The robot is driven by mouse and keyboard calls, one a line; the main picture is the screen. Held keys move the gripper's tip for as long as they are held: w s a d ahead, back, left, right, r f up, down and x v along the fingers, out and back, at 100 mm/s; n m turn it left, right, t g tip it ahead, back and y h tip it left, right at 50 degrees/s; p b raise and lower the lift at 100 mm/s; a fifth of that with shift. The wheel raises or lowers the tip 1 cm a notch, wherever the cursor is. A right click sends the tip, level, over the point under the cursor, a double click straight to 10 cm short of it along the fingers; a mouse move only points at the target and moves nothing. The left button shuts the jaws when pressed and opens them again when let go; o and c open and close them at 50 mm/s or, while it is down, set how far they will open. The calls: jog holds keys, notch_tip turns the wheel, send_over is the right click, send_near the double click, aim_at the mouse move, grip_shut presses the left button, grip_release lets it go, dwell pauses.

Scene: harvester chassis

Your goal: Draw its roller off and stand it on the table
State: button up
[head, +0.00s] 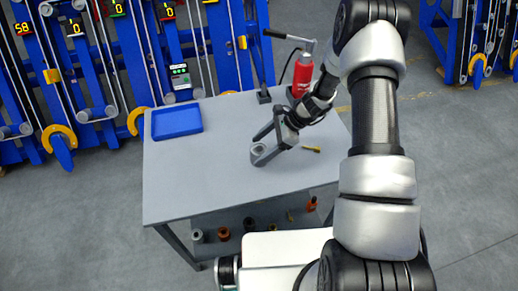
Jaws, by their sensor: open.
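My gripper (265,146) is over the middle of the grey table (190,187), reaching in from the upper right. Its two fingers are spread apart. A small grey, round, ring-topped piece (258,150) shows between the fingertips and looks like a roller standing upright. I cannot tell whether the fingers touch it. Part of it is hidden by the fingers.
A blue tray (177,121) lies at the table's back left. A red cylinder with a lever (303,76) stands at the back right. Blue racks (237,65) stand behind. The table's front left is clear.

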jog(key=v, duration=1.6)
jog(key=shift+d+b, duration=0.15)
jog(key=shift+b, duration=0.15)
jog(key=shift+r, duration=0.15)
